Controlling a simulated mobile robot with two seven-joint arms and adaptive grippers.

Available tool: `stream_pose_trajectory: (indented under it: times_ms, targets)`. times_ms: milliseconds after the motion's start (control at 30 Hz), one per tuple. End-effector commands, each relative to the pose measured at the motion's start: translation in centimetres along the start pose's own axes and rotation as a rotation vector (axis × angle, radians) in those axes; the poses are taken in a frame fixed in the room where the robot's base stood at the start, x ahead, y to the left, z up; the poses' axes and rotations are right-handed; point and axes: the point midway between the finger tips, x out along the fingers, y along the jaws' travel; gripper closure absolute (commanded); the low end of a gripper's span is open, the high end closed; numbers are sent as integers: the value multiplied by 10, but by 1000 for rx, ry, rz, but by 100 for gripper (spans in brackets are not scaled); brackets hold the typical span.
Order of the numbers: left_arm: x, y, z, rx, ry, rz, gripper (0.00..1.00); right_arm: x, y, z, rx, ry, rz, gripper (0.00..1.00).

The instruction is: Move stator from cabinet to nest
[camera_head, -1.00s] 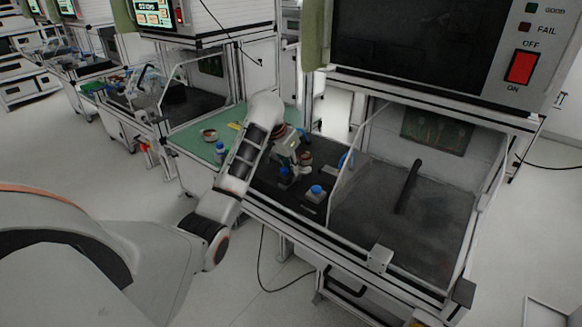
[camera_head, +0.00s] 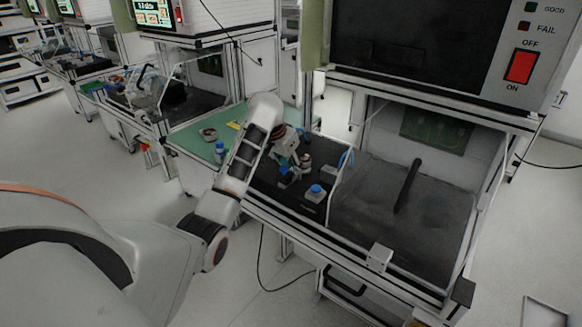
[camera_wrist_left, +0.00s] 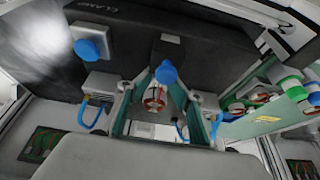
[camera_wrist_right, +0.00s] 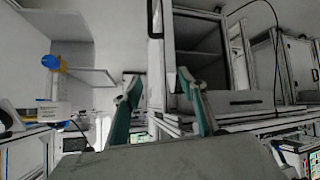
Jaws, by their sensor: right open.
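A stator with reddish copper windings (camera_wrist_left: 155,98) shows in the left wrist view, between the fingers of my left gripper (camera_wrist_left: 154,92), close to a blue knob (camera_wrist_left: 166,72). The fingers look spread, with gaps beside the stator. In the head view my left gripper (camera_head: 294,168) reaches low over the black bench fixture (camera_head: 262,178); the stator is too small to make out surely there. My right gripper (camera_wrist_right: 160,78) is open and empty in the right wrist view, facing an open shelved cabinet (camera_wrist_right: 197,56). Which fixture part is the nest I cannot tell.
A second blue knob (camera_head: 316,189) stands on a block beside the left gripper. A clear upright panel (camera_head: 345,165) separates the fixture from the dark test bay (camera_head: 440,215). A green mat (camera_head: 190,140) lies left. Coloured parts (camera_wrist_left: 255,97) show right in the left wrist view.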

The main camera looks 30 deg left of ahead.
Motion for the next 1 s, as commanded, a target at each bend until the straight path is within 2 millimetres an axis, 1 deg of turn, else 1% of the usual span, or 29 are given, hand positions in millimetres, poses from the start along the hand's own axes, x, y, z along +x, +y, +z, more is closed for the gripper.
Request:
stream_pose_trajectory:
  times_ms: [33,167,267,367,500,700,900,1000]
  targets:
    - [12,-1,14,4,-37,-4,66,0,0,1,0,-1,0,58]
    - [9,-1,14,4,-36,-3,66,0,-1,2,2,-3,0,58]
    - [0,0,12,3,-33,-1,66,0,0,2,1,-2,0,58]
    - [-16,0,11,1,-27,-2,66,0,0,1,1,-1,0,58]
    - [-43,-1,7,-2,-18,-4,66,0,0,0,1,-1,0,58]
    - [-74,1,3,0,-9,-1,66,0,0,0,1,0,0,58]
    - [-95,2,1,1,-3,0,66,0,0,0,0,0,0,58]
    - [-102,-3,-1,1,3,-10,66,0,0,0,0,0,0,58]
